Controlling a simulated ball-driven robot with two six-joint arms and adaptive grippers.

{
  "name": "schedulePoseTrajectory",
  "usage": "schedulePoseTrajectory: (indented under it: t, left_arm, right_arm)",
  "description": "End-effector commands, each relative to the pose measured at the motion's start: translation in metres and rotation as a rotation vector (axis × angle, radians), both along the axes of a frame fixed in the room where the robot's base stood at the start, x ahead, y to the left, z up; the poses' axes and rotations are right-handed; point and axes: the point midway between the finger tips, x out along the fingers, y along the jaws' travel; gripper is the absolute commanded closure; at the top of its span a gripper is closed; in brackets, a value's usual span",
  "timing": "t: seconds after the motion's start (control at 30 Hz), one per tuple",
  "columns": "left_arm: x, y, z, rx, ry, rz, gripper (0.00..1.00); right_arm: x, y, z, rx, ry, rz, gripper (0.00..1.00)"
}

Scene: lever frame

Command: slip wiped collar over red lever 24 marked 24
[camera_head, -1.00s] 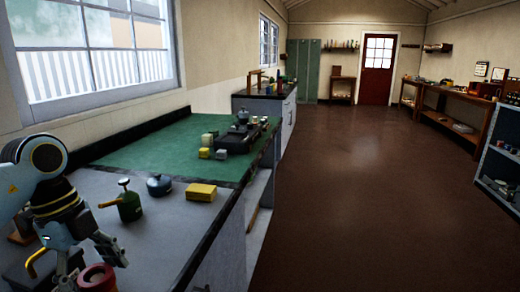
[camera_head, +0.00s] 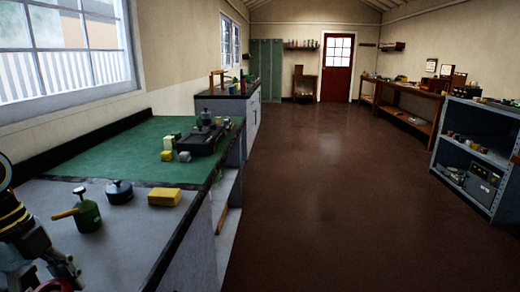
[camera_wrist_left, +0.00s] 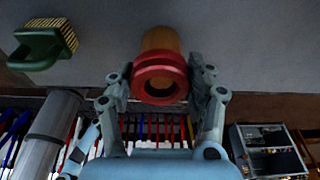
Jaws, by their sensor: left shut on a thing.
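My left gripper (camera_wrist_left: 162,78) is shut on a red ring-shaped collar (camera_wrist_left: 145,70) in the left wrist view, one finger on each side. The collar's dark hole faces the camera, and a brown-orange cylinder (camera_wrist_left: 160,40) shows directly behind it. In the head view my left gripper (camera_head: 66,274) is at the bottom left, with part of the red collar (camera_head: 50,285) at the picture's edge. A row of red, white, blue and yellow levers (camera_wrist_left: 155,128) shows low in the wrist view, partly hidden by the gripper. No number is readable. My right gripper is not in view.
On the near bench stand a green can (camera_head: 88,216), a dark blue pot (camera_head: 119,192) and a yellow block (camera_head: 165,197). A green mat (camera_head: 120,155) lies beyond. A grey shelf (camera_head: 475,145) stands at right; the brown floor (camera_head: 330,200) between is clear.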

Motion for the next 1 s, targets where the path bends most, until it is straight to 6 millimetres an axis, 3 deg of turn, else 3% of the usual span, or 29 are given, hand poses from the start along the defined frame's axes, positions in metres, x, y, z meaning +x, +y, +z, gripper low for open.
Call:
schedulePoseTrajectory:
  t: [0.27,1.0]
  left_arm:
    - [0.000,0.000,0.011,0.000,-0.001,0.000,0.74]
    - [0.000,0.000,0.077,0.001,-0.001,0.000,0.74]
  right_arm:
    - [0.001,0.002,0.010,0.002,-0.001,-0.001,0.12]
    - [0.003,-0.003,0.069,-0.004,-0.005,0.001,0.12]
